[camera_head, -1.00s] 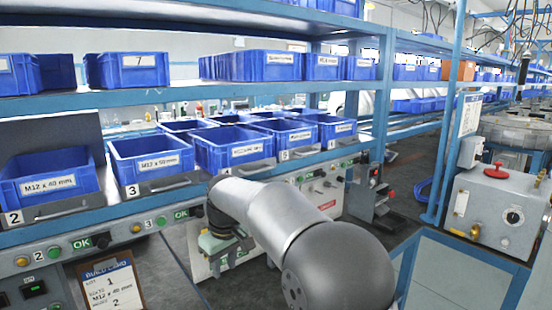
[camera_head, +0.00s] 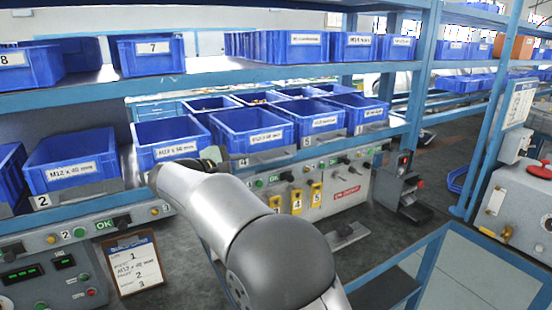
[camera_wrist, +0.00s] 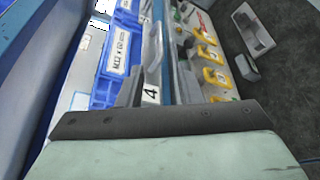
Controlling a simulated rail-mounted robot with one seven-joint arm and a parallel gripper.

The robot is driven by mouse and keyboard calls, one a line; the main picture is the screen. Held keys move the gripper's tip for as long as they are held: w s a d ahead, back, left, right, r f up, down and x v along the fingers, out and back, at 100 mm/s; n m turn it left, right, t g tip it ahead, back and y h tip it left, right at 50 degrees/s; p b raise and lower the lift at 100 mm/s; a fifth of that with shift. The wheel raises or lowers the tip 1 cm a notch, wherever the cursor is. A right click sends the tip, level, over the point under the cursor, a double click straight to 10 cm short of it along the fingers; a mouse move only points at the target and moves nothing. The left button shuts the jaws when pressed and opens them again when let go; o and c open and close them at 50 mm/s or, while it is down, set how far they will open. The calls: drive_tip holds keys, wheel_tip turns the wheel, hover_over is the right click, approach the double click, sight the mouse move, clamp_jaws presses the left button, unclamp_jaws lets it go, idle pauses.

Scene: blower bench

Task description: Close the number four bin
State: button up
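The number four bin (camera_head: 255,130) is a blue open-topped bin in the lower row, behind a small 4 plate. It seems to stand slightly forward of bin five (camera_head: 318,120). In the wrist view, the 4 plate (camera_wrist: 150,93) is just beyond my gripper, and a blue bin front with a white label (camera_wrist: 119,47) is behind it. My gripper (camera_head: 212,156) is mostly hidden by my arm, near the gap between bins three and four. The wrist view shows its pale body and dark edge close to the 4 plate. Contact and finger opening cannot be told.
Bin three (camera_head: 172,140) and bin two (camera_head: 75,160) stand to the left. An upper shelf (camera_head: 200,80) with more blue bins runs above. Below are a button panel and yellow tags (camera_head: 297,200). A blue-framed table (camera_head: 470,270) is at right.

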sight(272, 160)
drive_tip(key=p+x, duration=0.2)
drive_tip(key=x, duration=1)
drive_tip(key=shift+w+d+f, duration=0.1)
drive_tip(key=shift+w+d, duration=0.1)
drive_tip(key=shift+w, duration=0.05)
clamp_jaws()
drive_tip(key=shift+w, duration=0.1)
